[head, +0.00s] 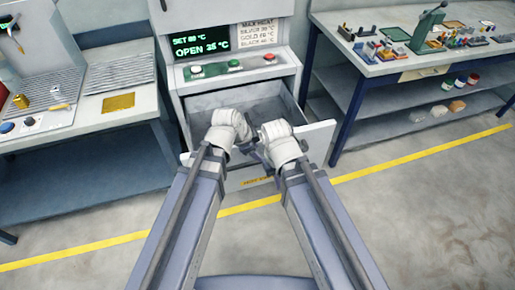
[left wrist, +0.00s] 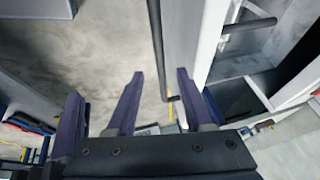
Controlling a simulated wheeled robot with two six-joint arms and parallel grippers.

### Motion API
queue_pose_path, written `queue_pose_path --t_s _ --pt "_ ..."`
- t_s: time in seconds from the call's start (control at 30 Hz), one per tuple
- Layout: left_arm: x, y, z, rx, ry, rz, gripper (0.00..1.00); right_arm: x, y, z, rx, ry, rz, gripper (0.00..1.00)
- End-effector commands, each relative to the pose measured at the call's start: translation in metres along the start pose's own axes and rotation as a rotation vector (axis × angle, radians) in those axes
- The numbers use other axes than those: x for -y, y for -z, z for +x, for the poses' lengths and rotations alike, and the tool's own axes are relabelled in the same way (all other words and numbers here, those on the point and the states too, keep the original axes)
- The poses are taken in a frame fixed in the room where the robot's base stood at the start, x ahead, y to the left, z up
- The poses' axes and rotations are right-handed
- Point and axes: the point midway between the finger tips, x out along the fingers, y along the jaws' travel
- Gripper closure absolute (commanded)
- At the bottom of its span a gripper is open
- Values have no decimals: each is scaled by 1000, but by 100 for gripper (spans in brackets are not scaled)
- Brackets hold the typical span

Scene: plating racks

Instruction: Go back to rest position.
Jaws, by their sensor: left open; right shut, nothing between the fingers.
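My left gripper (head: 247,147) is the higher one in the head view, in front of the open drawer (head: 205,112) of the grey oven. Its fingers (left wrist: 160,75) spread open in the left wrist view, with nothing held between them. A long dark bar (left wrist: 156,40) runs beside a pale panel just beyond the fingertips; contact cannot be told. My right gripper (head: 258,155) is close beside the left one, low in front of the drawer, shut and empty. Its fingers are small and partly hidden by the wrists.
The oven's display (head: 201,47) reads SET 80 and OPEN 25. A left bench (head: 85,115) holds racks and a gold plate (head: 118,102). A right bench (head: 365,68) carries small parts.

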Motion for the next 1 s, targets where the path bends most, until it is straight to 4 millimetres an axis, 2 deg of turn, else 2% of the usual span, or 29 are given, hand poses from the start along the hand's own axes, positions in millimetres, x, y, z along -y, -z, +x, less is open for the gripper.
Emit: queue_pose_path --t_s 0.47,0.57,0.8,1.0 --pt "0 -3 0 6 -1 -19 48 0 0 1 0 0 0 100" --pt "2 -18 -2 39 -4 -125 48 0 0 1 0 0 0 100" --pt "4 -84 -17 204 11 -638 48 0 0 1 0 0 0 100" --pt "2 -120 -29 300 52 -940 48 0 0 1 0 0 0 100"
